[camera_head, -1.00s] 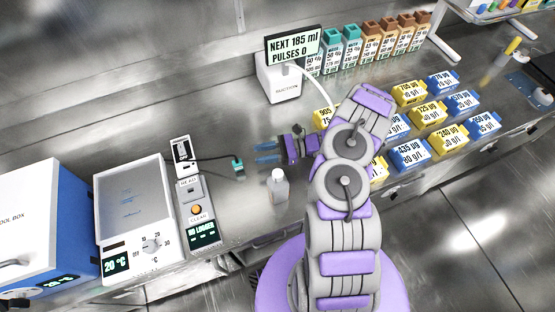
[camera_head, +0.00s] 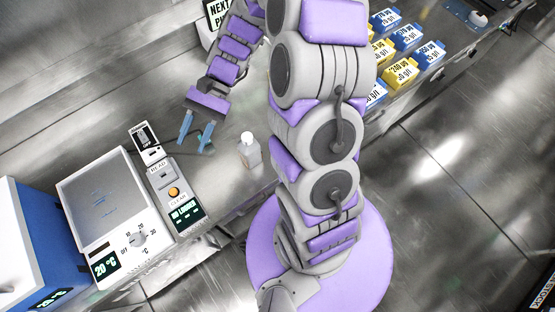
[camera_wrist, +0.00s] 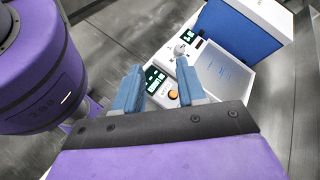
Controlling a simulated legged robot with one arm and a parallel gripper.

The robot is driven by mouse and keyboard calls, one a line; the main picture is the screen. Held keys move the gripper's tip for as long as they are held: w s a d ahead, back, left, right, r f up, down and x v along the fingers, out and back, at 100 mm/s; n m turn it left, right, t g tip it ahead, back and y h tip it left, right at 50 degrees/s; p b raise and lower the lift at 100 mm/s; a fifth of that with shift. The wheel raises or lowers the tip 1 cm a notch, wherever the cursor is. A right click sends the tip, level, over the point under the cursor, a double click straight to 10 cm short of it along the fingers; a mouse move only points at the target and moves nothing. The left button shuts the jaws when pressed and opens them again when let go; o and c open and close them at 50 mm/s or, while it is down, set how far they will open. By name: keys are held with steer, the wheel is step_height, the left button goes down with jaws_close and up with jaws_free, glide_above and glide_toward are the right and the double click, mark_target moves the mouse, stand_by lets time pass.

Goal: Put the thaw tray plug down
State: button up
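In the wrist view my gripper (camera_wrist: 158,66) is also spread, with nothing visible held between the fingers. The thaw tray (camera_head: 105,200) is a white unit with a grey top, a dial and a 20 °C display, left of the gripper. It also shows in the wrist view (camera_wrist: 222,75).
A panel with an orange button (camera_head: 174,192) and a dark display stands between the thaw tray and the plug. A clear bottle (camera_head: 249,151) stands right of my fingers. A blue and white box (camera_head: 40,245) is at far left. Yellow and blue labelled boxes (camera_head: 400,72) are at right.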

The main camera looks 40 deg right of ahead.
steer(key=s+d+r+n+t+h, duration=0.2)
steer(key=s+d+h, duration=0.3)
steer(key=s, duration=0.4)
steer(key=s+d+r+n+t+h, duration=0.2)
steer(key=s+d+r+n+h, duration=0.3)
steer(key=s, duration=0.5)
steer(key=shift+s+d+h, duration=0.2)
steer(key=shift+d+h, duration=0.5)
steer(key=shift+a, duration=0.1)
steer(key=shift+a, duration=0.35)
steer(key=shift+d, duration=0.15)
